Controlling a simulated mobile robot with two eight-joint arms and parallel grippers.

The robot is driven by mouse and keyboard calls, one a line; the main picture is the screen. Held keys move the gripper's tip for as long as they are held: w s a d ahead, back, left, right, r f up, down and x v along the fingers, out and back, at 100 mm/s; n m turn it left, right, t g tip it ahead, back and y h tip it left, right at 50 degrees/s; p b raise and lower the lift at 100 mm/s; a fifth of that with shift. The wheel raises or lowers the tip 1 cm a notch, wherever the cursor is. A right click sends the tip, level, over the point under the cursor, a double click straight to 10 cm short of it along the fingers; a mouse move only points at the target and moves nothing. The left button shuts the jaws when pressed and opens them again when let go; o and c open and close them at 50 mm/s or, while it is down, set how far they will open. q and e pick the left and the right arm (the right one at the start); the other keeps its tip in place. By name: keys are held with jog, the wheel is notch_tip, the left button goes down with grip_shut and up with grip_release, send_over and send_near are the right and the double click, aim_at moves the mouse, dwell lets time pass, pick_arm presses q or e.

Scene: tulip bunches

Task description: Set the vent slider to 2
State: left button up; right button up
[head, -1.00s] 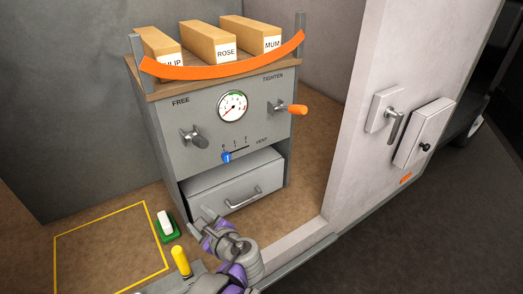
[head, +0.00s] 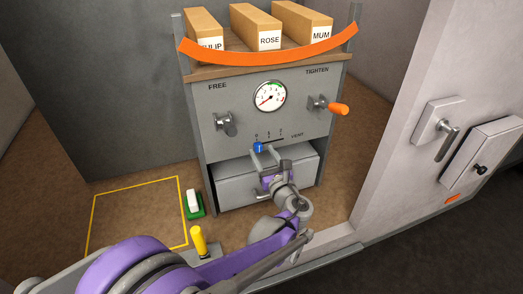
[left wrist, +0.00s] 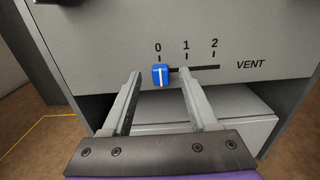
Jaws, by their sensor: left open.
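The blue vent slider knob (head: 258,147) sits at the left end of its dark slot, under the 0 mark; it also shows in the left wrist view (left wrist: 160,75). My left gripper (head: 264,153) is open just in front of the panel. In the left wrist view its two fingers (left wrist: 158,78) stand to either side of the knob, with a gap on both sides. I cannot tell whether the fingertips reach past the knob's face. My right gripper is not in view.
The grey cabinet carries a gauge (head: 269,96), a dark knob (head: 225,123) and an orange-handled lever (head: 337,109). A drawer (head: 235,188) lies below the slider. An orange curved bar (head: 270,58) fronts three labelled boxes.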

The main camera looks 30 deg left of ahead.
pick_arm(q)
jog(key=shift+x, duration=1.1)
grip_shut()
jog(key=shift+d, duration=0.1)
dwell(0.6)
